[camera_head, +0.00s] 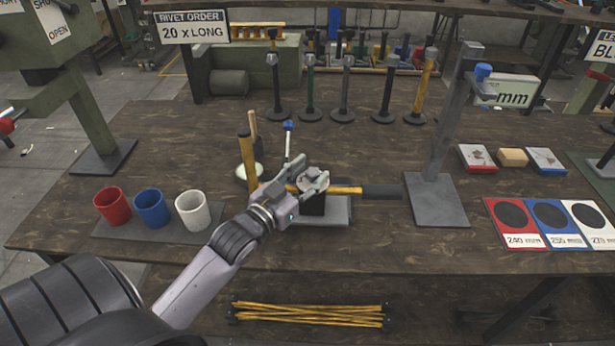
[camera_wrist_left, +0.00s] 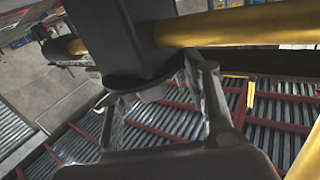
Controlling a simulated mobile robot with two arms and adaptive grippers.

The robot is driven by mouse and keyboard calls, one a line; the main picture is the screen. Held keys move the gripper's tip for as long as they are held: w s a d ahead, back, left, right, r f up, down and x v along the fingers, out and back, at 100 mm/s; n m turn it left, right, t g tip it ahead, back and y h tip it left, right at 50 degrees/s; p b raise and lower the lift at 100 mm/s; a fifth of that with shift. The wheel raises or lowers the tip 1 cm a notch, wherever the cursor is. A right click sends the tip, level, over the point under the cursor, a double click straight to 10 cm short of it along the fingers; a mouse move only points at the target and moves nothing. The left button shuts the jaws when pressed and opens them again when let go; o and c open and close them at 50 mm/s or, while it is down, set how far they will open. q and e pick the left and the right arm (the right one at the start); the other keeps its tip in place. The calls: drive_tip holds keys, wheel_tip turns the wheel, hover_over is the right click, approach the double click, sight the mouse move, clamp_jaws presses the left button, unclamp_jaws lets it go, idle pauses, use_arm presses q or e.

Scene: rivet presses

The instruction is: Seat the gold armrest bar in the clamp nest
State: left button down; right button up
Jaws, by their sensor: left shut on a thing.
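The gold armrest bar (camera_head: 346,190) lies level across the clamp nest, its black grip (camera_head: 381,191) sticking out to the right. The clamp nest has a grey base plate (camera_head: 337,212) and a dark block (camera_head: 312,205). My left gripper (camera_head: 318,182) is shut at the bar, over the nest, and hides much of the nest's top. In the left wrist view the gold bar (camera_wrist_left: 240,26) runs sideways beside a dark part (camera_wrist_left: 128,40) in front of the fingers. I cannot tell whether the bar rests fully in the nest. My right gripper is not in view.
An upright gold post (camera_head: 247,160) and a blue-tipped lever (camera_head: 288,140) stand close behind the gripper. Red (camera_head: 113,206), blue (camera_head: 151,208) and white (camera_head: 193,210) cups stand left. A grey press stand (camera_head: 436,190) is to the right. Several upright bars line the back.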

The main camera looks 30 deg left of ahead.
sight(309, 168)
use_arm(q)
drive_tip(key=shift+w+a+f, duration=0.2)
drive_tip(key=shift+w+a, duration=0.15)
drive_tip(key=shift+w, duration=0.2)
drive_tip(key=shift+w+a, duration=0.45)
drive_tip(key=shift+w, duration=0.25)
drive_tip(key=shift+w+a, duration=0.4)
drive_tip(key=shift+w, duration=0.35)
drive_tip(key=shift+w+a, duration=0.45)
drive_tip(key=shift+w, duration=0.25)
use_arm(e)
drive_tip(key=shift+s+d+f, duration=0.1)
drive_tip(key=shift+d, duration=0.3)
use_arm(q)
drive_tip(key=shift+f, duration=0.35)
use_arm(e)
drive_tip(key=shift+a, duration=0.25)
use_arm(q)
drive_tip(key=shift+p, duration=0.85)
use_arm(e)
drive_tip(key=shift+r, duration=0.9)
use_arm(q)
drive_tip(key=shift+f+b, duration=0.7)
drive_tip(key=shift+f, duration=0.5)
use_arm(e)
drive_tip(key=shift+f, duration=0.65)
